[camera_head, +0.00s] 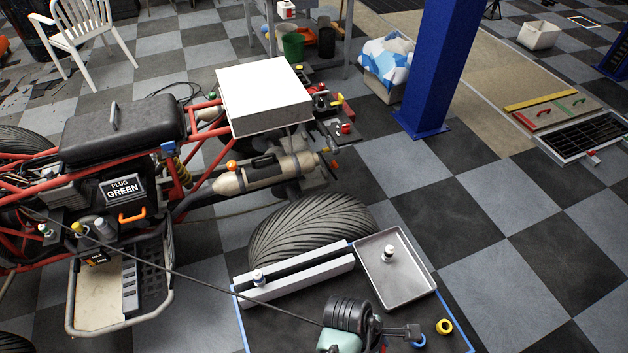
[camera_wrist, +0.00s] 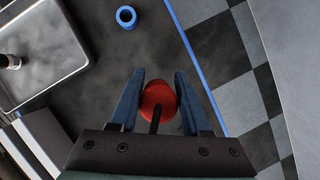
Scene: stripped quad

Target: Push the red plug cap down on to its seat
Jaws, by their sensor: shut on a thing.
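A round red thing, which I take to be the red plug cap (camera_wrist: 158,98), shows in the wrist view between the two blue fingers of my gripper (camera_wrist: 159,92). The fingers are shut on it from both sides. A dark rod crosses its lower part. Below it lies a dark worn mat (camera_wrist: 90,100). In the head view my gripper is low at the bottom edge, partly hidden by its own body, and only a bit of red shows there. I cannot make out the cap's seat in either view, nor whether the cap touches anything underneath.
A blue ring (camera_head: 418,341) and a yellow ring (camera_head: 445,326) lie on the blue-edged mat. The blue ring also shows in the wrist view (camera_wrist: 126,17). A grey tray (camera_head: 410,290) holds a small white-topped item. Grey bars (camera_head: 300,277) lie left, before the quad's tyre (camera_head: 310,225).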

